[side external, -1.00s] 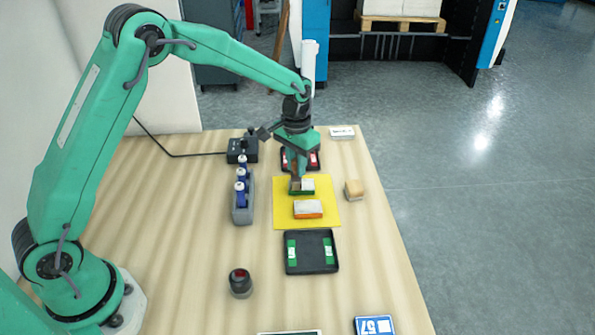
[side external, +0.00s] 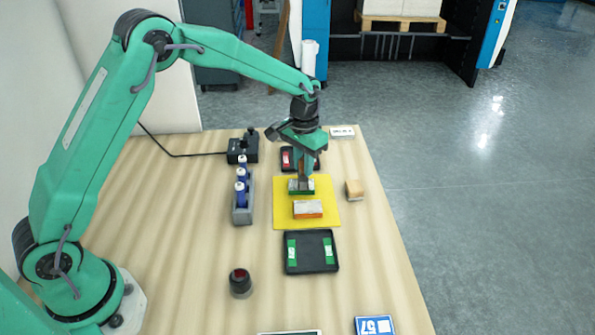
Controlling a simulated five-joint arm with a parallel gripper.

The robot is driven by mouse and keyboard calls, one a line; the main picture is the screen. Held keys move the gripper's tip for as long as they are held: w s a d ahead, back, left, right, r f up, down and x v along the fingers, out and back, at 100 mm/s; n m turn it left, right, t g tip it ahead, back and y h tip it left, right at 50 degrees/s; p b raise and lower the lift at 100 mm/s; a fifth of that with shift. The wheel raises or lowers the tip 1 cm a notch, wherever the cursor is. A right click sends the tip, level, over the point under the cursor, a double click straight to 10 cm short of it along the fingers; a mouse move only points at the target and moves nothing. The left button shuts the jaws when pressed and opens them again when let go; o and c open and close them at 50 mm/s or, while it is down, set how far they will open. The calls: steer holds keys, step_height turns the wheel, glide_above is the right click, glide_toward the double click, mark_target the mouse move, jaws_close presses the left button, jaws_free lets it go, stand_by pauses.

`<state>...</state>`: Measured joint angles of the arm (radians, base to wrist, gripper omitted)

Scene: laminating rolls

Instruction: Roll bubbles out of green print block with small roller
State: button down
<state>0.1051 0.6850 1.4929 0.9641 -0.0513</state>
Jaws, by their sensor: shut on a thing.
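The green print block (side external: 308,192) lies at the back of a yellow mat (side external: 332,218), with a pale top face and green sides. My gripper (side external: 304,181) points down over it and is shut on the small roller (side external: 303,187), which is mostly hidden by the fingers and very small in the picture. The roller is at the middle of the block's top and looks in contact with it. Whether any bubbles are left on the top face is too small to tell. An orange print block (side external: 308,209) lies nearer on the same mat.
A black tray with green pieces (side external: 311,266) lies in front of the mat. A dark tray with red pieces (side external: 286,160) stands behind. A grey rack with blue-white bottles (side external: 242,212) is left, a wooden block (side external: 354,190) right. A dark round pot (side external: 240,283) stands front left.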

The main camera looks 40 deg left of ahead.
steer(key=shift+w+d, duration=0.6)
steer(key=shift+d, duration=0.1)
stand_by(0.4)
steer(key=shift+s+a, duration=0.7)
steer(key=shift+a, duration=0.15)
stand_by(0.5)
steer(key=shift+s+a, duration=0.2)
steer(key=shift+s+a+f, duration=0.1)
steer(key=shift+s+a, duration=0.2)
steer(key=shift+s+a, duration=0.25)
steer(key=shift+a, duration=0.1)
stand_by(0.4)
steer(key=shift+r, duration=0.35)
steer(key=shift+r, duration=2.85)
